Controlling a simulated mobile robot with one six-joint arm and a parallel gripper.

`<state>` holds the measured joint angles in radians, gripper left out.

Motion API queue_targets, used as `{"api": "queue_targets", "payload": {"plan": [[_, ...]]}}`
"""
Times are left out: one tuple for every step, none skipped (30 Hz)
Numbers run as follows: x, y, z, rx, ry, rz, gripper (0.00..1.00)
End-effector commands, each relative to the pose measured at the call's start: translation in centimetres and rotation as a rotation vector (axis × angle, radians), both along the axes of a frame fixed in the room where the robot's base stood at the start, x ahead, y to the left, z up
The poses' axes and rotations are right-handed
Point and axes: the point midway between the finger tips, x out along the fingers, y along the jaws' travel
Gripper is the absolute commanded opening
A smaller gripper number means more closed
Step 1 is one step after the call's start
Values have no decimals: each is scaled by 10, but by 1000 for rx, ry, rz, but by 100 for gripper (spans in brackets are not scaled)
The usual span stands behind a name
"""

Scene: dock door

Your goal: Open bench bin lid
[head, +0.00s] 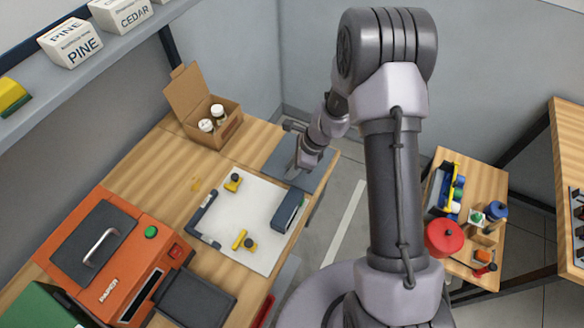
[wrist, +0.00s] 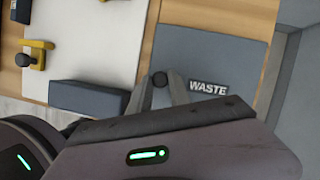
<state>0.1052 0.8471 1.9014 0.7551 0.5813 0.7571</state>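The bench bin lid is a flat grey-blue panel labelled WASTE (wrist: 232,62), set in the wooden bench top and lying flat. In the head view the lid (head: 321,177) is partly covered by my arm. A small dark round knob (wrist: 159,79) stands near the lid's left edge. My gripper (wrist: 160,76) is low over the lid with its two fingertips apart, one on each side of the knob. I cannot tell whether they touch it. In the head view my gripper (head: 293,172) is at the lid, its fingertips hard to make out.
A white board (head: 225,205) with yellow clamps and a dark block (head: 287,211) lies left of the lid. An open cardboard box (head: 228,127) with jars stands behind. An orange machine (head: 95,250) is at front left. A wall (head: 345,40) rises behind the bench.

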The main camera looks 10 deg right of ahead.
Motion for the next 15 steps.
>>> {"api": "queue_targets", "payload": {"plan": [[0, 0, 0, 0, 0, 0, 7], [0, 0, 0, 0, 0, 0, 1], [0, 0, 0, 0, 0, 0, 0], [0, 0, 0, 0, 0, 0, 0], [0, 0, 0, 0, 0, 0, 0], [0, 0, 0, 0, 0, 0, 0], [0, 0, 0, 0, 0, 0, 0], [0, 0, 0, 0, 0, 0, 0], [0, 0, 0, 0, 0, 0, 0], [0, 0, 0, 0, 0, 0, 0], [0, 0, 0, 0, 0, 0, 0], [0, 0, 0, 0, 0, 0, 0], [0, 0, 0, 0, 0, 0, 0], [0, 0, 0, 0, 0, 0, 0], [0, 0, 0, 0, 0, 0, 0]]}}
